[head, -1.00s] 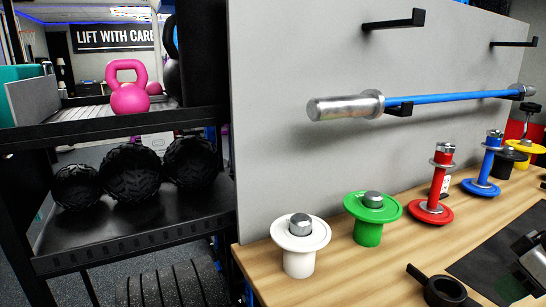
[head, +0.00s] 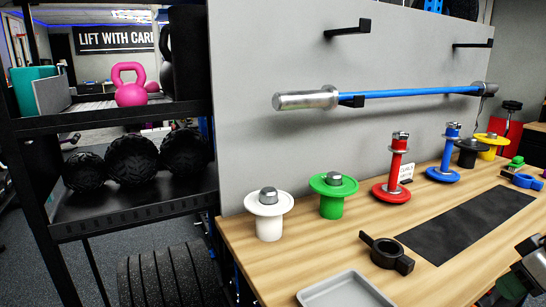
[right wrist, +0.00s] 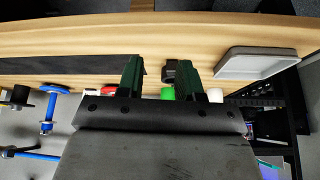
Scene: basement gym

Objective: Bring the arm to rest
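My right gripper (head: 508,292) is at the lower right corner of the head view, over the front part of the wooden bench (head: 455,262), and is partly cut off by the frame. In the right wrist view its two dark green fingers (right wrist: 163,85) are spread apart with nothing held between them. A black collar (right wrist: 178,72) shows past the fingers there, on the bench top. My left gripper is in neither view.
The bench holds a grey tray (head: 345,290), the black collar (head: 386,251), a black mat (head: 468,226), a white spool (head: 269,213), a green spool (head: 332,195) and red and blue stands. A bar (head: 400,94) hangs on the panel.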

